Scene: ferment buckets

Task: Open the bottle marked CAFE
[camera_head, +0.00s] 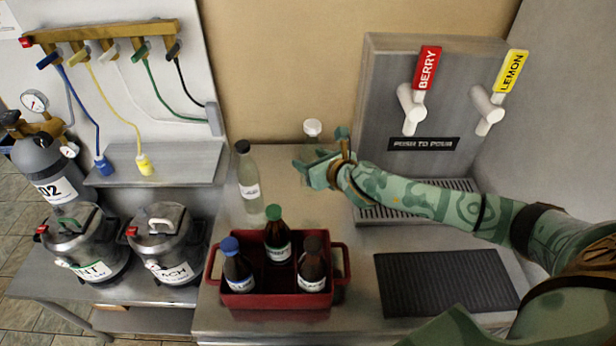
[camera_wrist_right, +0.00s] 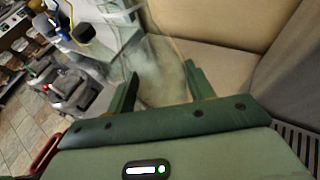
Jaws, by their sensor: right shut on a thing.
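My right gripper (camera_head: 322,170) is shut on a clear bottle with a white cap (camera_head: 312,128), at the back of the steel counter. In the right wrist view the clear glass (camera_wrist_right: 160,72) sits between the two green fingers (camera_wrist_right: 160,88). Its label is hidden, and I cannot tell whether it touches the counter. A second clear bottle with a black cap (camera_head: 248,178) stands to its left. A red crate (camera_head: 277,300) holds brown bottles with a blue cap (camera_head: 237,268), a green cap (camera_head: 277,238) and a dark cap (camera_head: 312,268). I cannot read CAFE on any label. My left gripper is out of view.
A dispenser (camera_head: 385,75) with BERRY (camera_head: 427,68) and LEMON (camera_head: 511,70) taps stands at the back right above a drip tray. A black ribbed mat (camera_head: 445,283) lies at the front right. Kegs (camera_head: 165,245) and a gas cylinder (camera_head: 48,160) stand at the left.

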